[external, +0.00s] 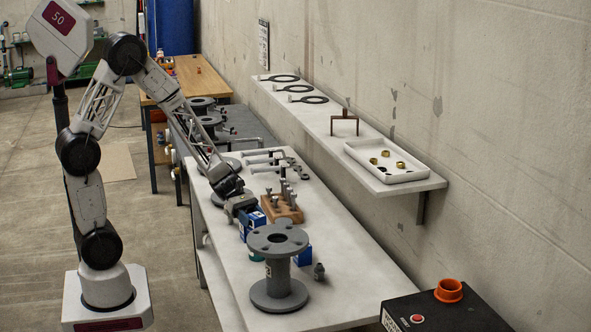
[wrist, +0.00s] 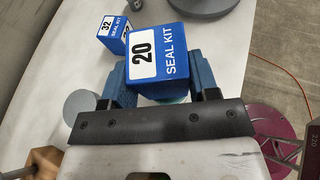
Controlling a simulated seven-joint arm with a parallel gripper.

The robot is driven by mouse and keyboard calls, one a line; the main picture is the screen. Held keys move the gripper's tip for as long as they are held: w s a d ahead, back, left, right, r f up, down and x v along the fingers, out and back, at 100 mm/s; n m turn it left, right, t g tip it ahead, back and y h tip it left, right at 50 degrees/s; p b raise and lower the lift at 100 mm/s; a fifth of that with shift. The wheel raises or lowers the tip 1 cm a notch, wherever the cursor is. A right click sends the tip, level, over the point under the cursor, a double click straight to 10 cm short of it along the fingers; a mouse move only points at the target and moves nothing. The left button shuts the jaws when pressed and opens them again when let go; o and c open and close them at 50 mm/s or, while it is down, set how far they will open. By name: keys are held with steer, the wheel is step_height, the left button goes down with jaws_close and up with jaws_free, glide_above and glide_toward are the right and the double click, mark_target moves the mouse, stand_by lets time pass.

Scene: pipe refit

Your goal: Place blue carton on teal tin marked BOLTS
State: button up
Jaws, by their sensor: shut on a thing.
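My gripper (external: 243,207) is shut on a blue carton (external: 254,222) on the near side of the bench. In the wrist view this carton (wrist: 167,60) reads "20 SEAL KIT" and sits between the two blue fingers (wrist: 164,85). A teal tin (external: 254,253) shows just below the held carton in the external view, partly hidden by a grey flanged spool. Its marking cannot be read. Whether carton and tin touch is not clear. A second blue carton (external: 302,255), marked 32 in the wrist view (wrist: 114,34), stands on the bench apart from my gripper.
The grey flanged spool (external: 278,268) stands close in front of the tin. A wooden block (external: 281,208) holding bolts is right of my gripper. A small metal fitting (external: 319,271) stands near the second carton. A wall shelf (external: 330,128) carries rings and a white tray (external: 411,176).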

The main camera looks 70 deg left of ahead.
steer(key=shift+f, duration=0.1)
steer(key=o, duration=1)
steer(key=shift+r+v, duration=0.1)
steer(key=shift+v, duration=2.95)
steer(key=shift+r+v, duration=0.15)
steer(key=shift+v, duration=2.85)
steer(key=shift+w, duration=0.1)
steer(key=shift+d, duration=0.1)
